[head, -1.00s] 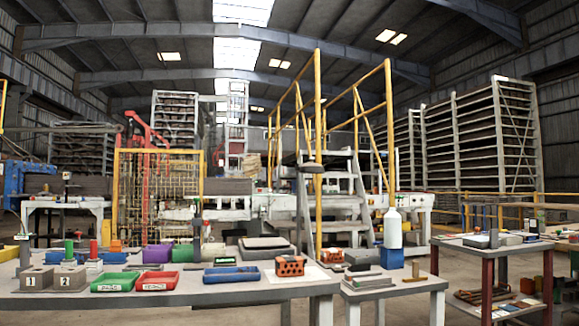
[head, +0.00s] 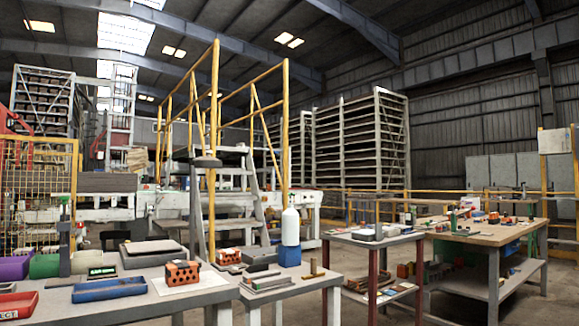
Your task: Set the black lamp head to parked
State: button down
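I cannot clearly pick out the black lamp head. No marked parked position can be made out. My gripper is not in view.
The near bench holds a blue tray (head: 108,289), a red tray (head: 17,305) and an orange hollow brick (head: 182,273). A white bottle (head: 290,227) stands over a blue block (head: 290,256). A small table (head: 345,241) and a wooden workbench (head: 485,229) stand right. Open floor lies between benches.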

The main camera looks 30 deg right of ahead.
aim_at(208, 161)
jog(key=z, duration=0.25)
jog(key=i, duration=1.4)
jog(key=u, duration=0.85)
